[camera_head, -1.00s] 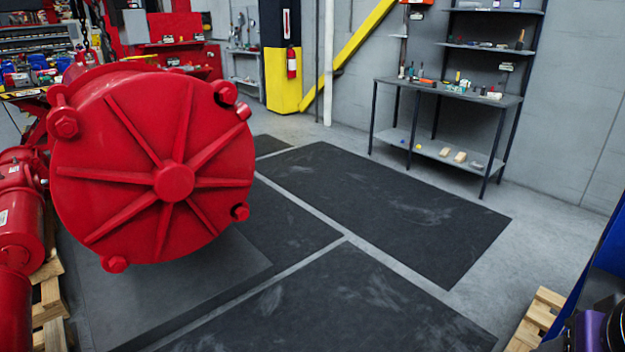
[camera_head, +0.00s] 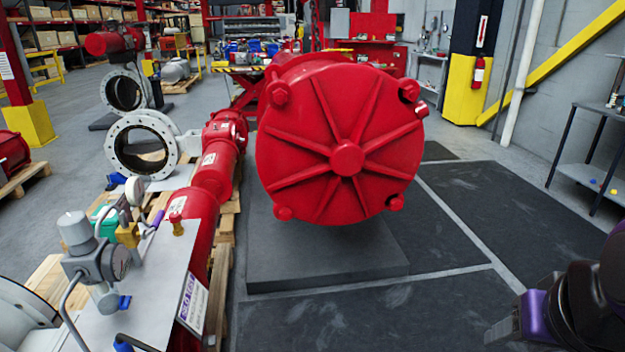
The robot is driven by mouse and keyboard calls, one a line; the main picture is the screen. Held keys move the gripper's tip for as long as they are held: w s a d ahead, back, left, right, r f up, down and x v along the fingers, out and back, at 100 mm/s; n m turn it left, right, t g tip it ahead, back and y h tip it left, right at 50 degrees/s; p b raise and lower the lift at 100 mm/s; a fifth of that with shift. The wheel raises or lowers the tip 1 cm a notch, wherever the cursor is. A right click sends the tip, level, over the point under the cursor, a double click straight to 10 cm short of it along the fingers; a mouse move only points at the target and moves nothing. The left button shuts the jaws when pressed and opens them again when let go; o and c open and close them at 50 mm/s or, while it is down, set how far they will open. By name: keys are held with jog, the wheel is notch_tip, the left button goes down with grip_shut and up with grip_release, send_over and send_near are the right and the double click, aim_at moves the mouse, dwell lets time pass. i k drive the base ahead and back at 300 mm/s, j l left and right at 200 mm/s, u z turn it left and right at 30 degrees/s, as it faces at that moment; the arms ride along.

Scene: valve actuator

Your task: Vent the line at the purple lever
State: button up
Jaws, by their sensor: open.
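The purple lever (camera_head: 153,221) is a small slanted handle on the left side of the view. It sits by a brass-yellow fitting (camera_head: 128,235) above a grey metal plate, among gauges and tubing. My gripper (camera_head: 500,328) shows at the lower right edge, dark grey in front of a purple and black wrist. It is open, and nothing shows between its fingers. It is far to the right of the lever and touches nothing that I can see. The lever's lower end is partly hidden by the fittings.
A large red ribbed cylinder (camera_head: 345,120) stands between my gripper and the lever, above a dark grey base. A red pipe (camera_head: 215,180) runs beside the plate. Dark floor mats (camera_head: 440,315) lie clear.

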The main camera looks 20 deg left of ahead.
aim_at(143, 233)
jog(key=u, duration=1.85)
jog(key=i+l, duration=0.6)
jog(key=i, duration=0.15)
jog(key=i+l, duration=0.65)
jog(key=i+z, duration=0.05)
jog(key=i, duration=0.05)
